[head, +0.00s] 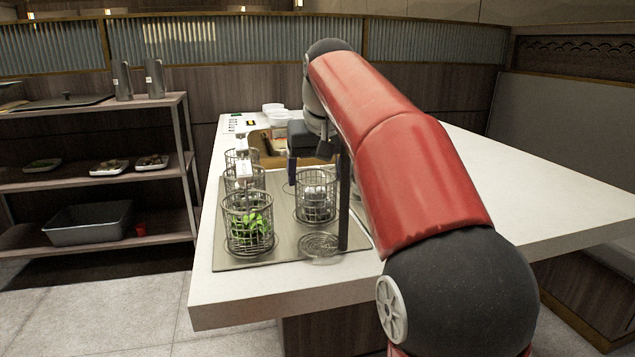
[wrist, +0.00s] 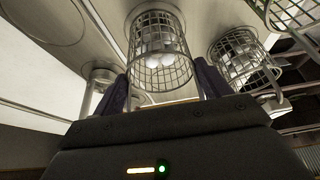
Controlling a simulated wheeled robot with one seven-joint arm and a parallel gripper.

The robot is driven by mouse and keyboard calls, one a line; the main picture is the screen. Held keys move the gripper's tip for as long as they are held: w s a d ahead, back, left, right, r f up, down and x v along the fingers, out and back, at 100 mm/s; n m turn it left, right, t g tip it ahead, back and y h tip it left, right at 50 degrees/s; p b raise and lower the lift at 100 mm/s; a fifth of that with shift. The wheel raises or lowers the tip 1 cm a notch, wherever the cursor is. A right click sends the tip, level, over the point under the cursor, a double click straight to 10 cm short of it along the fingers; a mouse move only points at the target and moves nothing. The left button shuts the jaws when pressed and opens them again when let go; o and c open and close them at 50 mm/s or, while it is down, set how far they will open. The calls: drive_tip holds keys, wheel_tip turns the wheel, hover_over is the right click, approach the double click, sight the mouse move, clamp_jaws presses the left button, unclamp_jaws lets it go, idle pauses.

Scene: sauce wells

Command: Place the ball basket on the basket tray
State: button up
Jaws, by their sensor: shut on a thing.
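The ball basket (head: 316,204), a round wire basket with pale balls in it, is at the right of the grey metal tray plate (head: 232,262). My gripper (head: 291,172) is just behind it, its body partly hidden by my arm. In the wrist view the ball basket (wrist: 161,68) stands upright in the middle, between the two dark fingers of my gripper (wrist: 162,95), which is shut on it. The exact grip spot is hidden. I cannot tell whether the basket's bottom touches the plate. A flat round wire grid (head: 320,246) lies in front of it.
A wire basket with green leaves (head: 249,222) stands left of the ball basket, with more wire baskets (head: 229,180) behind it. A dark upright post (head: 343,205) is close on the right. The white counter (head: 530,190) is clear at right. A shelf rack (head: 90,180) stands at left.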

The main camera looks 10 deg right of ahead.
drive_tip(key=o, duration=1.5)
drive_tip(key=p+v, duration=0.4)
drive_tip(key=v, duration=0.8)
drive_tip(key=shift+r, duration=0.15)
drive_tip(key=shift+s, duration=0.15)
